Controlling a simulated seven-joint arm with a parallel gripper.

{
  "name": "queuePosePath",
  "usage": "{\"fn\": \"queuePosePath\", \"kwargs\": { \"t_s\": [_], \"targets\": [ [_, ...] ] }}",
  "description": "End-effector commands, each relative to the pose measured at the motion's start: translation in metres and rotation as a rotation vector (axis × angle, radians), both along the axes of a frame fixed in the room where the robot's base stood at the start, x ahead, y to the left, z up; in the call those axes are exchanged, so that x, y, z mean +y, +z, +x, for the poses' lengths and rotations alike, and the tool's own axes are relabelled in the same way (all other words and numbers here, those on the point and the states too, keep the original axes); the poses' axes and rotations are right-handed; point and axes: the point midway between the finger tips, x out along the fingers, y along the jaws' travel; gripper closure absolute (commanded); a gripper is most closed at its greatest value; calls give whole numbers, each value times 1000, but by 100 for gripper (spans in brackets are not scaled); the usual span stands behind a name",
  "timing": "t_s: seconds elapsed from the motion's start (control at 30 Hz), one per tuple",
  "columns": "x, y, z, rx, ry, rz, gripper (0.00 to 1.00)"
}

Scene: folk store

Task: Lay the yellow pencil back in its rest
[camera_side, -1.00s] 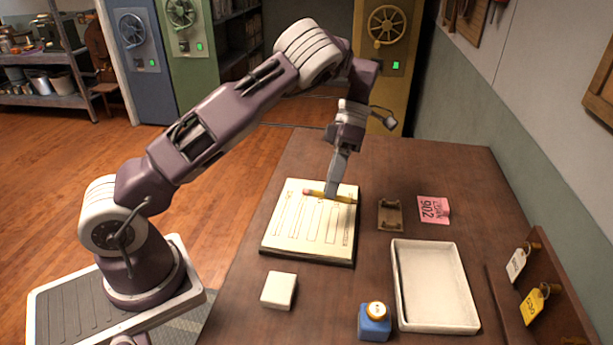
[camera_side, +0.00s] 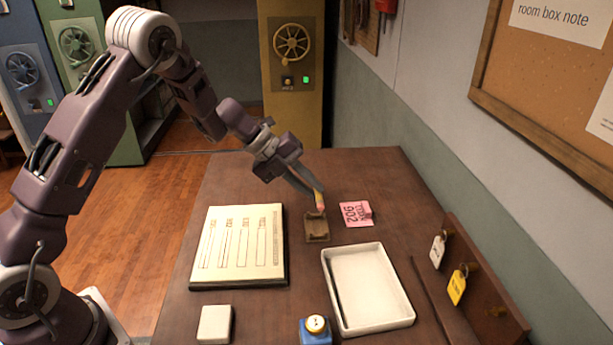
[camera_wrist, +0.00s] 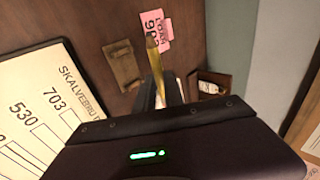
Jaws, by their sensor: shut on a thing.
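My gripper (camera_side: 310,190) is shut on the yellow pencil (camera_side: 318,197), above the table just behind the rest. I cannot tell whether that end touches the rest. The rest's trough looks empty. In the wrist view the pencil (camera_wrist: 156,66) sticks out from between my fingers (camera_wrist: 168,95), and the rest (camera_wrist: 122,67) lies to its left. The fingers hide part of the pencil.
A pink tag (camera_side: 356,214) lies just right of the rest. A ledger (camera_side: 238,248) lies to the left, and a white tray (camera_side: 369,290) in front. A key rack (camera_side: 478,275) lines the right.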

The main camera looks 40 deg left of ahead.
Motion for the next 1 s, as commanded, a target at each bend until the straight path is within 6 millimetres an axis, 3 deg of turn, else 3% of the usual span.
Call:
{"fn": "queuePosePath", "kwargs": {
  "t_s": [0.73,1.0],
  "targets": [
    [0,-68,0,-7,-3,1,100],
    [0,-84,0,-8,-3,2,100]
  ]
}}
